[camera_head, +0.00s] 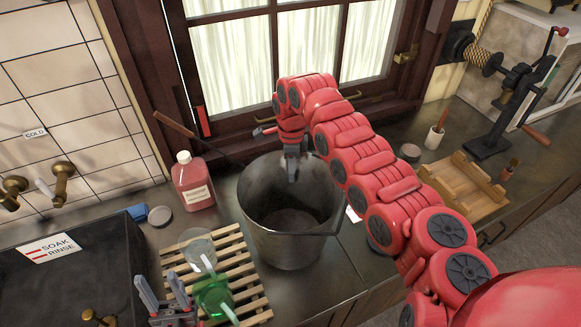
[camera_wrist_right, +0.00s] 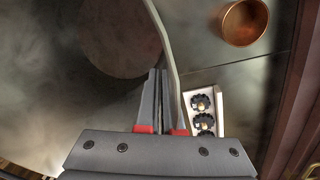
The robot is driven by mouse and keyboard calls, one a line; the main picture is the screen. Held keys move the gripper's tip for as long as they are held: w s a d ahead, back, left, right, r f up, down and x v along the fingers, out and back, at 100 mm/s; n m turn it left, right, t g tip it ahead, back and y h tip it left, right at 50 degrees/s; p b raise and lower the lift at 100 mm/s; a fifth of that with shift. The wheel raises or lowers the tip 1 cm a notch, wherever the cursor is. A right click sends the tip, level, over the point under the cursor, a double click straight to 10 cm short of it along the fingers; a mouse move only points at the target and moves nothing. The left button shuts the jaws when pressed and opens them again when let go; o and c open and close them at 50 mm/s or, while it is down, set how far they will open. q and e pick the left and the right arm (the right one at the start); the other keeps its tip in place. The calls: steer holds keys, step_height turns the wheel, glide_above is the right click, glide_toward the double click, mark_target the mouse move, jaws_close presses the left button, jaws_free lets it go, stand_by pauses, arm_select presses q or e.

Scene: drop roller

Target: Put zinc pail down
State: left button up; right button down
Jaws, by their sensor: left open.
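The zinc pail (camera_head: 290,250) is a grey metal bucket, upright at the middle of the worktop in the head view. I cannot tell whether its base touches the surface. My right gripper (camera_head: 292,172) reaches down at its back rim. In the right wrist view, the pail's wall (camera_wrist_right: 160,35) runs between the fingers of my right gripper (camera_wrist_right: 167,100), which are close together on the rim. The pail's inside looks empty. My left gripper (camera_head: 164,290) is open and empty at the bottom left, by the wooden slatted rack.
The slatted rack (camera_head: 253,303) holds a clear glass and a green vessel (camera_head: 213,292). A pink bottle (camera_head: 193,184) stands left of the pail. A dark sink (camera_head: 75,275) is at left, a wooden tray (camera_head: 465,187) at right. A copper cup (camera_wrist_right: 245,22) shows in the wrist view.

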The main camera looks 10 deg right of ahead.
step_height(320, 180, down, 3)
steer(key=shift+s+f+b, duration=0.1)
steer(key=shift+f+b, duration=0.1)
steer(key=shift+b, duration=0.4)
steer(key=shift+f, duration=0.2)
steer(key=c, duration=1.1)
jaws_free()
steer(key=shift+w+d+r+p, duration=0.15)
steer(key=shift+r+p, duration=0.35)
steer(key=shift+r, duration=1.55)
steer(key=shift+w+a+r+p, duration=0.15)
steer(key=shift+r+p, duration=0.3)
steer(key=shift+r, duration=1.55)
steer(key=shift+w+d+r+p, duration=0.1)
steer(key=shift+w+r+p, duration=0.3)
steer(key=shift+r, duration=1.65)
steer(key=shift+s, duration=0.15)
